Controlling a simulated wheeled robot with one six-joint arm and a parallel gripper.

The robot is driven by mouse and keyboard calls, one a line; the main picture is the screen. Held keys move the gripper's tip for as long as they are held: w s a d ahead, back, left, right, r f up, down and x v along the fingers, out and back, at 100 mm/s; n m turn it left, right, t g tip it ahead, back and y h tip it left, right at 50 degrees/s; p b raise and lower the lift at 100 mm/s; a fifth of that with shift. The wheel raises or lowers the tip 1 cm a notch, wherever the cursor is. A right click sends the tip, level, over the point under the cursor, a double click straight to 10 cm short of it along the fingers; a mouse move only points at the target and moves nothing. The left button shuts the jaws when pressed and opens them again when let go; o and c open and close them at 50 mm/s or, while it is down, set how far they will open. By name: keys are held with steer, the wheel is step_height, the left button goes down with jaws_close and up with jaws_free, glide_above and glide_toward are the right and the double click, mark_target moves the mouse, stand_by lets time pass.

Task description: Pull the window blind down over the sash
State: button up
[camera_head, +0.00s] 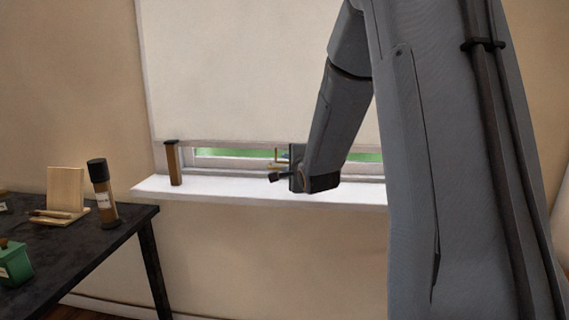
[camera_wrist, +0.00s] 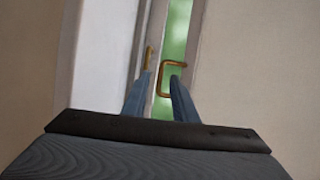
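The pale blind (camera_head: 260,70) covers most of the window, its bottom edge hanging above the sill. Below it a strip of the white sash (camera_head: 228,163) and green glass shows. In the wrist view, the picture is turned sideways, with the blind (camera_wrist: 250,70) at right. A brass loop handle (camera_wrist: 161,84) stands at the blind's edge, and a smaller brass piece (camera_wrist: 148,58) is on the sash side. My gripper (camera_wrist: 160,78) has its fingers apart. The right finger overlaps the loop; I cannot tell whether it touches. In the head view my gripper (camera_head: 279,168) is just above the sill.
The white sill (camera_head: 225,188) runs below the window, with a brown dark-topped post-like object (camera_head: 174,163) on it at left. A dark table (camera_head: 85,245) at left holds a bottle (camera_head: 102,195), a wooden stand (camera_head: 66,190) and a green box (camera_head: 14,266).

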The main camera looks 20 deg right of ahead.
steer(key=shift+x, duration=1.5)
steer(key=shift+c, duration=0.5)
jaws_close()
steer(key=shift+f, duration=0.1)
